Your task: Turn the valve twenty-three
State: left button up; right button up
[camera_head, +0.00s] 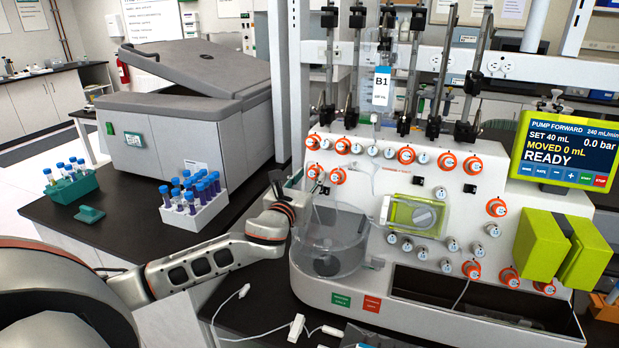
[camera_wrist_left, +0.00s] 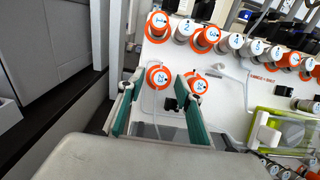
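The valve that appears to be twenty-three is an orange knob with a small white label (camera_wrist_left: 158,77), on the left side of the white processor panel. Its label is small and hard to read. In the head view it is the left knob (camera_head: 314,171) of a pair below the top row. My left gripper (camera_wrist_left: 157,100) is open, with its two teal fingers pointing at the panel on either side of this knob. I cannot tell whether they touch it. In the head view the left gripper (camera_head: 292,186) is at the panel's left edge. My right gripper is out of view.
A second orange knob (camera_wrist_left: 198,85) sits close by, near the right finger. A clear round chamber (camera_head: 330,240) stands below. Clear tubing (camera_wrist_left: 152,98) passes near the fingers.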

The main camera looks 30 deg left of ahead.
pick_arm(q)
jog(key=shift+w, duration=0.1)
grip_shut()
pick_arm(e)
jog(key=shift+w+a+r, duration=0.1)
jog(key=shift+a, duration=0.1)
